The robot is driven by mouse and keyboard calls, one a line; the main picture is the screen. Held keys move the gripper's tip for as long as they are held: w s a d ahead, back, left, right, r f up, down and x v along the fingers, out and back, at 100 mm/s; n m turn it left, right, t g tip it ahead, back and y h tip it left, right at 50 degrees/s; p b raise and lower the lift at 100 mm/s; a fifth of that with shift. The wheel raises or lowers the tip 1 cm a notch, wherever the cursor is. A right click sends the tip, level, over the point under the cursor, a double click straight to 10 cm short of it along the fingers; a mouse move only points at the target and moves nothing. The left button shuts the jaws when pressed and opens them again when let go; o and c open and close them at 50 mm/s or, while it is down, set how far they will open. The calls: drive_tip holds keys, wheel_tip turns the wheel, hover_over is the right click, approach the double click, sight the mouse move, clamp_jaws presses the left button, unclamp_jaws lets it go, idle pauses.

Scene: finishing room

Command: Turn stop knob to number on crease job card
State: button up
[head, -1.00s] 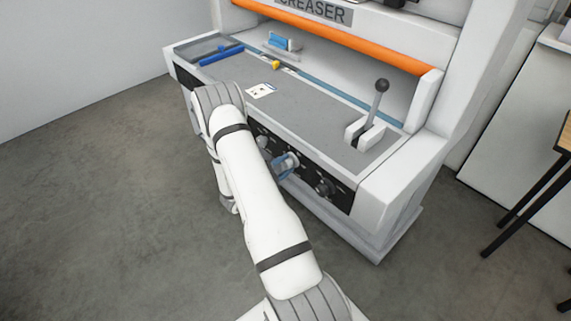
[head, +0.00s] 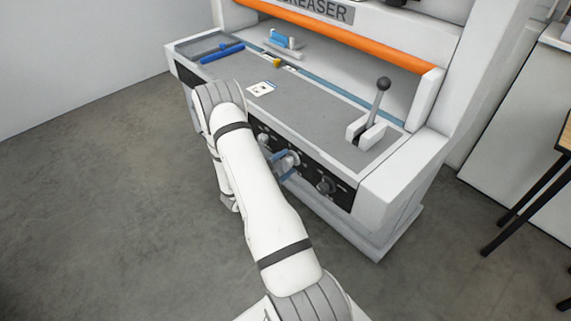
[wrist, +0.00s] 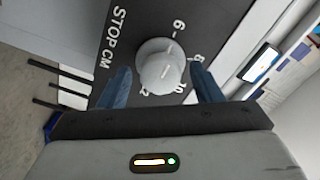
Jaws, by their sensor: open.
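The stop knob (wrist: 158,65) is a round light-grey knob on a black panel marked STOP CM. The numbers 6, 8, 10 and 12 show around it. A short pale mark is on its face; I cannot tell surely which number it points to. My gripper (wrist: 161,74) is open, with one blue finger on each side of the knob; contact is unclear. In the head view my gripper (head: 287,164) is at the front panel, partly covering the knob. The crease job card (head: 262,89) lies on the grey machine top, its print too small to read.
The creaser's lever (head: 382,88) stands upright at the right of the top. A blue tool (head: 221,54) lies at the left tray, and an orange bar (head: 335,40) spans the back. Floor at left is clear.

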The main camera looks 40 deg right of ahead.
drive_tip(key=a+b, duration=0.1)
drive_tip(key=a, duration=0.6)
drive_tip(key=shift+s+a, duration=0.35)
drive_tip(key=shift+a, duration=0.05)
drive_tip(key=shift+r, duration=0.1)
drive_tip(key=s+a+r+m+g+y, duration=0.35)
drive_tip(key=s+r+m, duration=0.25)
drive_tip(key=r+m, duration=0.45)
drive_tip(key=s+a+r+m+g+y, duration=0.3)
drive_tip(key=s+r+m+y, duration=0.3)
drive_tip(key=m, duration=0.7)
drive_tip(key=s+a+r+m+t+y, duration=0.3)
drive_tip(key=a+r+m+t+y, duration=0.1)
drive_tip(key=a+m, duration=0.3)
drive_tip(key=s+a+r+m+t+y, duration=0.3)
drive_tip(key=a+r+m, duration=0.3)
drive_tip(key=m, duration=0.6)
drive_tip(key=shift+s+a+r+t+y, duration=0.15)
drive_tip(key=shift+s+a+t+y, duration=0.2)
drive_tip(key=shift+s+a+y, duration=0.55)
